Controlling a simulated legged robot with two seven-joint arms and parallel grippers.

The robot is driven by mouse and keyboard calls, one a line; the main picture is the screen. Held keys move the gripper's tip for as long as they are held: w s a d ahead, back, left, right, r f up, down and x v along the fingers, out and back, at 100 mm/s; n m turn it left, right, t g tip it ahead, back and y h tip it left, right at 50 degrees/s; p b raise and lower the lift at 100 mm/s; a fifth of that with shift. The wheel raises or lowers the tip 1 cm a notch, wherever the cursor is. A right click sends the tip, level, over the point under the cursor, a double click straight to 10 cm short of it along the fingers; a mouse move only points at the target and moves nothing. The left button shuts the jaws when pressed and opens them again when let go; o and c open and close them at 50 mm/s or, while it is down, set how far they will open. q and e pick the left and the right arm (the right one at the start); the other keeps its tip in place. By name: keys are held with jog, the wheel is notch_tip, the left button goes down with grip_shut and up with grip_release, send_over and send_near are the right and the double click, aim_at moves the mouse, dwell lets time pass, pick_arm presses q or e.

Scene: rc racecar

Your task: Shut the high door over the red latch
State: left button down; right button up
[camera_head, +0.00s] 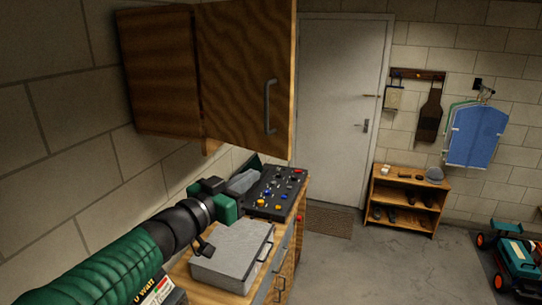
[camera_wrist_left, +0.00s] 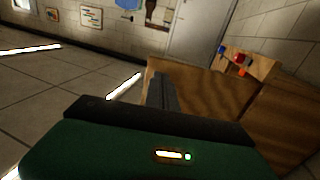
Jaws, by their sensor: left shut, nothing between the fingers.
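A high wooden cabinet (camera_head: 160,72) hangs on the left wall. Its wooden door (camera_head: 235,75) stands open and carries a grey vertical handle (camera_head: 270,106). My left gripper (camera_head: 224,203) is below the door, apart from it, above the counter. It is shut and empty; its dark fingers (camera_wrist_left: 164,92) show in the left wrist view, in front of a wooden panel (camera_wrist_left: 205,92). A small red piece (camera_wrist_left: 239,58) shows above that panel, between blue and orange pieces; I cannot tell whether it is the latch. My right gripper is out of view.
A dark panel (camera_head: 270,191) with coloured knobs and a grey case (camera_head: 231,255) sit on the counter below. A wooden shelf (camera_head: 409,198) stands by the white door (camera_head: 340,95). A green cart (camera_head: 518,262) is at far right. The middle floor is clear.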

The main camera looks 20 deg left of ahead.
pick_arm(q)
jog(key=p+x, duration=0.2)
jog(key=x, duration=0.7)
jog(key=shift+w+f+p, duration=0.25)
jog(key=shift+p, duration=0.1)
